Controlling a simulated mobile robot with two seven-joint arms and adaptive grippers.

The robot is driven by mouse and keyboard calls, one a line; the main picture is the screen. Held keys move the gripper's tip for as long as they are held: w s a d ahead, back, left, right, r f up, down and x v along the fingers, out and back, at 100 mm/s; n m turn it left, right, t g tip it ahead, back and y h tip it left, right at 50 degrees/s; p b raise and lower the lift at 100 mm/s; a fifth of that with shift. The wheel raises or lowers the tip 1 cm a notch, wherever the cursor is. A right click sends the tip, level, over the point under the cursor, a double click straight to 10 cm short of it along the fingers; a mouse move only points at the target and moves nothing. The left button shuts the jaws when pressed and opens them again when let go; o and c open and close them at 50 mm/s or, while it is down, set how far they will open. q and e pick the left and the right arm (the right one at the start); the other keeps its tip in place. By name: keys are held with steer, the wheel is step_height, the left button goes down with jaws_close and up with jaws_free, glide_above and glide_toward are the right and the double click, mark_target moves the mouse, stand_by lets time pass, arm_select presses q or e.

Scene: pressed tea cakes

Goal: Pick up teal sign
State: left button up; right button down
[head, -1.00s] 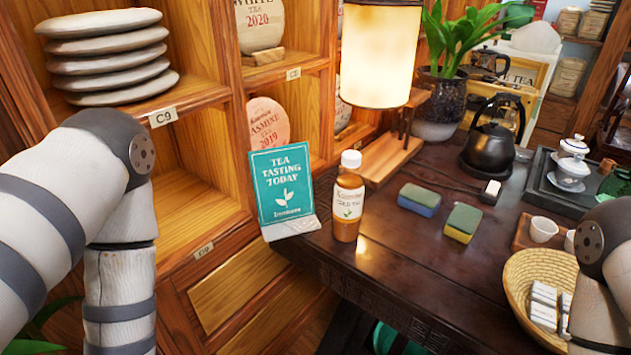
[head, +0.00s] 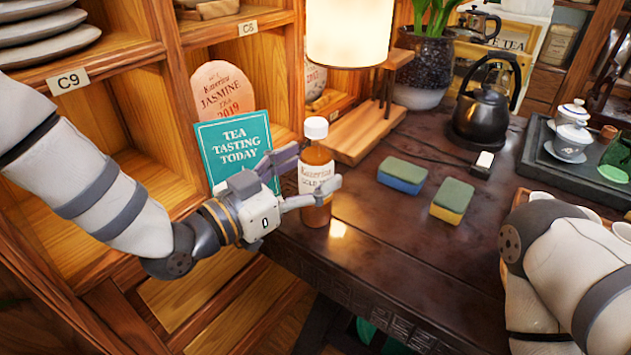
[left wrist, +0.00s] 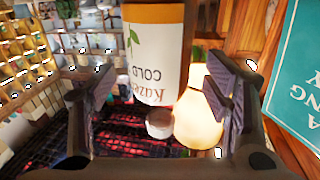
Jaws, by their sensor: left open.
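The teal sign (head: 235,142), lettered "TEA TASTING TODAY", stands upright at the table's left end, its lower part hidden behind my left gripper. In the left wrist view, a part of the teal sign (left wrist: 296,75) shows at the right edge, outside the fingers. My left gripper (head: 318,168) is open in front of the sign and reaches to the amber bottle (head: 316,172) with a white cap. In the left wrist view, the upside-down bottle (left wrist: 153,60) appears between the open fingers (left wrist: 163,85); contact cannot be told. My right gripper is out of view.
Two sponges (head: 402,175) (head: 453,201) lie right of the bottle. A lit lamp (head: 348,32) and wooden stand (head: 350,133) are behind it. Shelves with a jasmine tea cake (head: 220,90) rise behind the sign. A black kettle (head: 482,115) stands farther back. The table's front middle is clear.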

arm_select(q)
steer(key=shift+x, duration=1.05)
steer(key=c, duration=1.6)
steer(key=shift+c, duration=0.3)
steer(key=shift+r, duration=0.2)
